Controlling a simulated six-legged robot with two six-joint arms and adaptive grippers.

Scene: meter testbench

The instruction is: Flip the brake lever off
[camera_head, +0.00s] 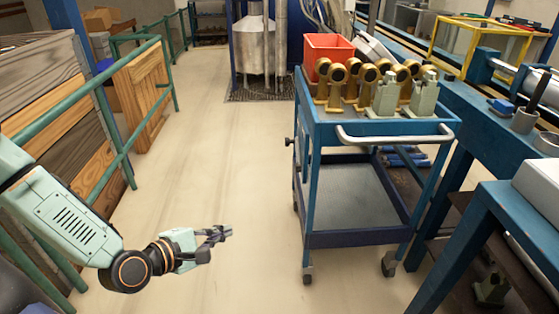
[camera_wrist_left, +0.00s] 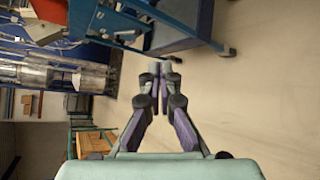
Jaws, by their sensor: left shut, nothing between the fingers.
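A blue wheeled cart (camera_head: 309,237) stands right of centre in the head view; part of it shows at the top of the left wrist view (camera_wrist_left: 178,30). A small dark knob-like part (camera_head: 290,141) sticks out from its left side, but I cannot tell whether it is the brake lever. No other brake lever is clear. My left gripper (camera_head: 227,231) is over the bare floor, left of the cart and apart from it. Its fingertips meet in the left wrist view (camera_wrist_left: 158,68), shut and empty. My right gripper is not in view.
The cart carries several brass meter bodies (camera_head: 352,76) and a red bin (camera_head: 326,50). A green railing (camera_head: 122,153) and wooden crates (camera_head: 150,88) stand at left. Blue benches (camera_head: 471,232) stand close at right. The floor between railing and cart is clear.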

